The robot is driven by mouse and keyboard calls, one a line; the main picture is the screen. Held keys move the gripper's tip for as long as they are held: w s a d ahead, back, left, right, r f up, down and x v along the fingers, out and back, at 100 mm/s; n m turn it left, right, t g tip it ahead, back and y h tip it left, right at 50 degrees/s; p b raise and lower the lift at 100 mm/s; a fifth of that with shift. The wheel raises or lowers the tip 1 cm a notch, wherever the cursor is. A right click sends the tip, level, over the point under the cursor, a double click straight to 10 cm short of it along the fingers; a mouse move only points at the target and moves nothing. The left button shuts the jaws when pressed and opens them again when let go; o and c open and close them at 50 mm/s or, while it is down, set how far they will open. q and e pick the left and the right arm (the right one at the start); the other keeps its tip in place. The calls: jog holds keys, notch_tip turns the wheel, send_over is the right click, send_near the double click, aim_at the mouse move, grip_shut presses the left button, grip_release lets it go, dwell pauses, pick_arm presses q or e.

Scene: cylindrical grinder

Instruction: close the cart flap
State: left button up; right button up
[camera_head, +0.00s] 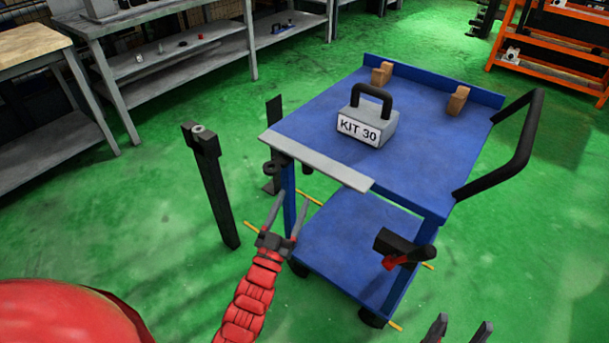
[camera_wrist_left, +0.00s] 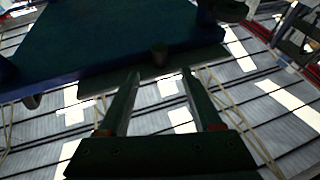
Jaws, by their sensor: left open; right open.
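The blue cart (camera_head: 420,125) stands in the middle of the head view. A light grey strip, the flap (camera_head: 318,160), runs along its near edge and looks about level with the top; I cannot tell its exact angle. My left gripper (camera_head: 290,201) is open and empty, below and in front of the flap's left half. The left wrist view looks up at the cart's dark blue underside (camera_wrist_left: 110,35) and the flap (camera_wrist_left: 125,76), with the open left fingers (camera_wrist_left: 161,74) just below it, apparently apart. My right gripper (camera_head: 462,325) is open at the bottom edge, away from the flap.
A grey KIT 30 block (camera_head: 367,125) with a handle sits on the cart top, near small wooden blocks (camera_head: 457,101). A black cart handle (camera_head: 515,150) is at right. A dark post (camera_head: 217,190) stands left of the cart. A black-and-red object (camera_head: 398,247) is at the cart's near-right corner.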

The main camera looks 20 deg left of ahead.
aim_at(306, 171)
pick_arm(q)
jog(key=x, duration=0.8)
jog(key=shift+w+r, duration=0.15)
jog(key=shift+w, duration=0.15)
grip_shut()
